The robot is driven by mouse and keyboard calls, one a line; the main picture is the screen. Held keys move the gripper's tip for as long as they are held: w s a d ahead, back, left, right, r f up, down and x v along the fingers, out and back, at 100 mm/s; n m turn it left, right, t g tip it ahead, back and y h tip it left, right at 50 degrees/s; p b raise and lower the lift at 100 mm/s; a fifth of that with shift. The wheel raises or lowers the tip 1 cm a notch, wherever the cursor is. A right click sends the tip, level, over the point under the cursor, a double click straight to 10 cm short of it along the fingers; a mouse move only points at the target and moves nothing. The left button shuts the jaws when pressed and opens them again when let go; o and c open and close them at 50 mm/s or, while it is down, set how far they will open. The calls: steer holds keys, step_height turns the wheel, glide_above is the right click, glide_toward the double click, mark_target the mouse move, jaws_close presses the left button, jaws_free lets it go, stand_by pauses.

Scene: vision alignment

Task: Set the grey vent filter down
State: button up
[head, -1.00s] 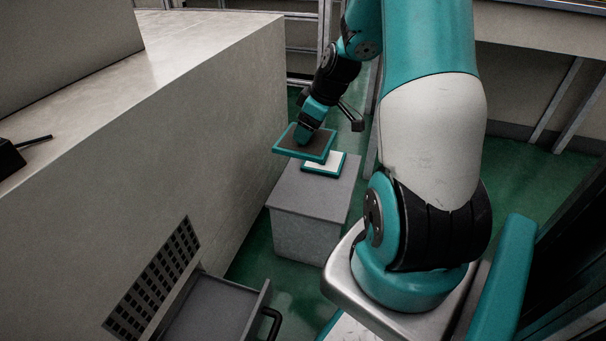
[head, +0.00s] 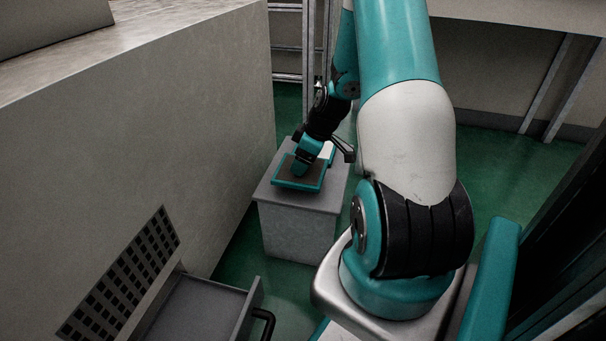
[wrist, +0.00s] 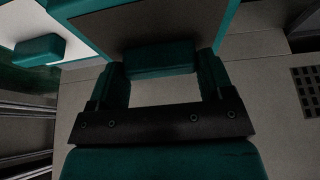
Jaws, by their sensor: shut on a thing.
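The grey vent filter is a flat dark grey panel (head: 286,174) with a teal frame. My gripper (head: 302,168) is shut on its teal handle, which shows between the fingers in the wrist view (wrist: 161,62). The panel is at the front part of the grey box's top (head: 264,190), roughly level. I cannot tell whether its underside touches the box. A second panel, white with a teal frame (head: 327,151), lies behind it on the same box and is partly hidden by my wrist. Its white face and teal handle also show in the wrist view (wrist: 22,18).
A tall pale wall-like block (head: 180,110) stands close on the left of the box. A black grille (head: 120,280) is on its side, above an open grey drawer (head: 195,310) at the front. Green floor (head: 480,195) is clear on the right.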

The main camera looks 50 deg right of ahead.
steer(key=shift+f+b, duration=0.8)
steer(key=shift+f, duration=1)
